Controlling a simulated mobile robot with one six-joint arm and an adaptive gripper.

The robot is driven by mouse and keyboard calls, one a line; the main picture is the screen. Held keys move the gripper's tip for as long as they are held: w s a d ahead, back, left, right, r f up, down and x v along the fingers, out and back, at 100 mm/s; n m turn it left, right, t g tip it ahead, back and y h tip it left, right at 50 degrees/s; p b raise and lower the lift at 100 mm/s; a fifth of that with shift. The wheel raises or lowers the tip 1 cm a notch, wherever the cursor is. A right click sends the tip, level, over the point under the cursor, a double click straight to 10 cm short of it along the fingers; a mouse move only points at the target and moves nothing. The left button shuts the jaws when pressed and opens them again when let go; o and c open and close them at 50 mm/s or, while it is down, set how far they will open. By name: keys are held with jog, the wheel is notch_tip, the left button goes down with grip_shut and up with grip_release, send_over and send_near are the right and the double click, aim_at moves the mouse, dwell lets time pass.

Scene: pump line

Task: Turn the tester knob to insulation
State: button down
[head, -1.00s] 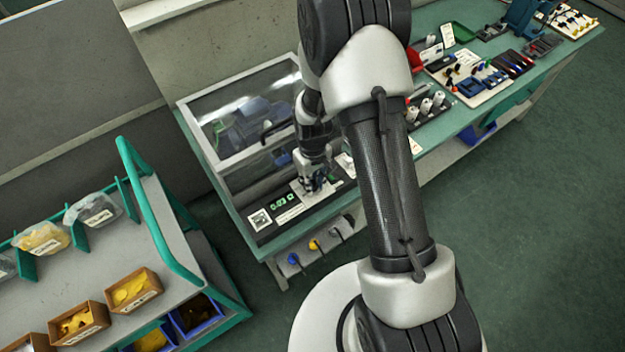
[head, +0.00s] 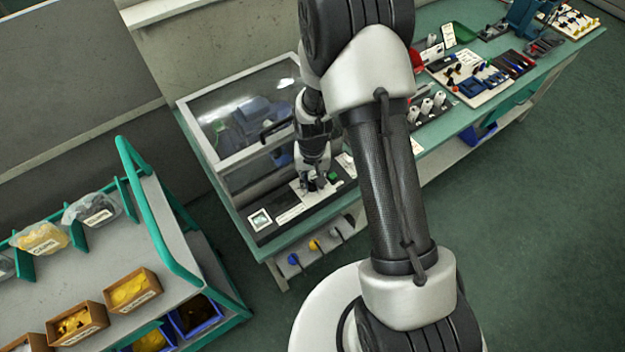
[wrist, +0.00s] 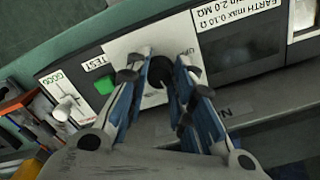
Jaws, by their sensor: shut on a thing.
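The tester panel (head: 306,203) lies along the bench's front edge in the head view. In the wrist view its white dial plate (wrist: 140,42) carries a round black knob (wrist: 159,72). My gripper (wrist: 157,68) has its blue-lined fingers either side of this knob, shut on it. In the head view my gripper (head: 314,184) points down onto the panel, and the knob is hidden there. A green button (wrist: 106,85), beside the TEST label, sits left of the fingers. Most dial markings are covered or unreadable, so I cannot tell the knob's setting.
A clear-lidded enclosure (head: 243,110) stands behind the panel. In the wrist view, a limits label (wrist: 237,17) and dark window (wrist: 240,62) lie right of the plate, and a GOOD label (wrist: 60,86) at left. A trolley (head: 95,255) stands left; floor at right is open.

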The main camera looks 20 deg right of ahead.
aim_at(313, 183)
dwell(0.4)
jog(key=c, duration=1.4)
grip_release()
jog(key=shift+o, duration=0.2)
notch_tip(313, 183, up, 12)
